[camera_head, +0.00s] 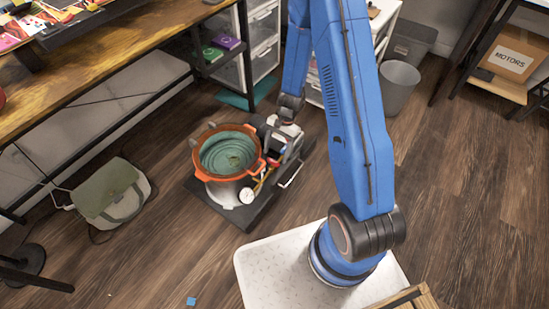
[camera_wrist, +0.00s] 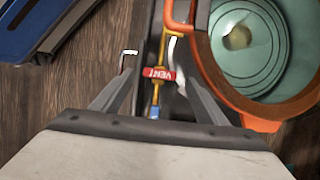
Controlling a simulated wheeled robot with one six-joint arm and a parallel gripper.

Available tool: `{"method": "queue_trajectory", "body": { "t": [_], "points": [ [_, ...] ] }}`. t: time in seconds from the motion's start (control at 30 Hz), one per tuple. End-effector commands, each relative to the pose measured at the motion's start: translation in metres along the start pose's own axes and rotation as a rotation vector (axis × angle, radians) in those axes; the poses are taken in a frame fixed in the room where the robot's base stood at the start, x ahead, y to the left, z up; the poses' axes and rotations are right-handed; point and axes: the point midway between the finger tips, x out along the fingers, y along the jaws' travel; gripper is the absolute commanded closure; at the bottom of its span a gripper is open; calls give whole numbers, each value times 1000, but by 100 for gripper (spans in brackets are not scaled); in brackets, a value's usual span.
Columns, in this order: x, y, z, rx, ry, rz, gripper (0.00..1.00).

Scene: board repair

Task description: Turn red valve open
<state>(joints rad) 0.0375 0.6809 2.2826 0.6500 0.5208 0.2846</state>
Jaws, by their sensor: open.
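The red valve handle (camera_wrist: 159,74), marked "VENT", lies across a yellow pipe (camera_wrist: 155,95) in the wrist view. Its long side runs left to right, across the pipe. My gripper (camera_wrist: 160,82) is open, with one finger on each side of the handle. I see no clear contact between the fingers and the handle. In the head view, the valve is a small red spot (camera_head: 272,160) on the pump unit beside the orange-rimmed pot (camera_head: 199,172). My arm covers part of that unit, and the fingertips are hard to make out there.
The pot's orange rim (camera_wrist: 222,88) is close to my right finger in the wrist view. A round gauge (camera_head: 246,196) sits at the pot's front. A green bag (camera_head: 107,190) lies on the floor at left. A grey bin (camera_head: 398,87) stands at back right.

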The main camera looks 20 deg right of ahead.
Motion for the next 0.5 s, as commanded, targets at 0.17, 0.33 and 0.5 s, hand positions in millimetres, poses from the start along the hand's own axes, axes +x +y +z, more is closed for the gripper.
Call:
{"method": "queue_trajectory", "body": {
  "t": [0.17, 0.33, 0.5],
  "points": [
    [21, 0, 0, -1, -1, 1, 33],
    [30, 0, 0, -2, 0, 1, 33],
    [32, 0, 0, -1, 1, 0, 33]
  ]
}}
